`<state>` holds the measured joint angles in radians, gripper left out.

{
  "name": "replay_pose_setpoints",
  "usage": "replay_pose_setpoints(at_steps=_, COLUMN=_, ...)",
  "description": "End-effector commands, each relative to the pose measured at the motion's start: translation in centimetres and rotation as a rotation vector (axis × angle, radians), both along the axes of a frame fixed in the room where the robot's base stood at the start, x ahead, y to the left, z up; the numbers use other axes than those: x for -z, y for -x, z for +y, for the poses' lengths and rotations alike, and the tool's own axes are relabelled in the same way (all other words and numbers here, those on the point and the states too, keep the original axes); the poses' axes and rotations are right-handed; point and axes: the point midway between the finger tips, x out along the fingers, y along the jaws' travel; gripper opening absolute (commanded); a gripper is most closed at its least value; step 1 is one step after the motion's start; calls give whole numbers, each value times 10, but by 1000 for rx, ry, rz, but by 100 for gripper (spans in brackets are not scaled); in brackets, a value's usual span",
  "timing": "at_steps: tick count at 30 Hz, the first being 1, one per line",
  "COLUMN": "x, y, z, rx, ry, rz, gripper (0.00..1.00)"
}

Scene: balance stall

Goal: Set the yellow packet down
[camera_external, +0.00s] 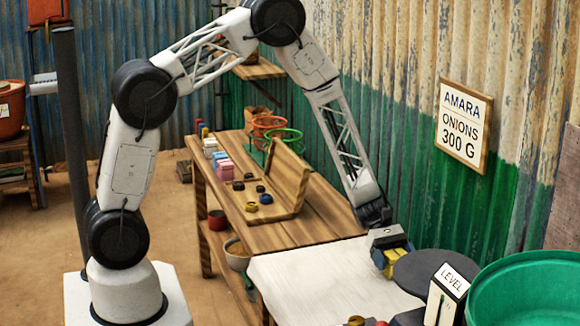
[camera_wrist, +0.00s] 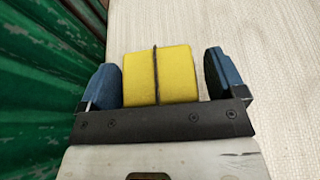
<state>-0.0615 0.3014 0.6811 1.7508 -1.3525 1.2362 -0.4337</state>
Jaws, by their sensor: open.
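The yellow packet (camera_wrist: 175,76), with a dark band around its middle, lies between the two blue fingers of my gripper (camera_wrist: 163,72) in the wrist view. The fingers are open. A clear gap shows on the packet's right side and almost none on its left. In the external view my gripper (camera_external: 391,260) is low over the right end of the white cloth (camera_external: 325,285), with the yellow packet (camera_external: 400,261) at its fingers. The wrist view shows pale woven cloth (camera_wrist: 265,60) around the packet. Its underside is hidden.
A dark round plate (camera_external: 435,268) is close to the right of my gripper, beside a block marked LEVEL (camera_external: 446,292) and a green tub (camera_external: 530,290). A wooden bench (camera_external: 320,218) with small weights stands behind. A green corrugated wall (camera_wrist: 40,90) is close on the left in the wrist view.

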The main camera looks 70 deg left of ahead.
Motion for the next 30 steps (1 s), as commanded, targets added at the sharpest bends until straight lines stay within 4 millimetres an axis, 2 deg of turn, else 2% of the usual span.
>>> replay_pose_setpoints(at_steps=5, x=-4, y=0, z=0, rx=0, ry=0, rz=-1, gripper=89)
replay_pose_setpoints(at_steps=11, x=-9, y=-1, z=14, rx=-2, ry=-1, rz=-1, gripper=89)
replay_pose_setpoints(at_steps=30, x=-43, y=-1, z=96, rx=-2, ry=0, rz=-1, gripper=89)
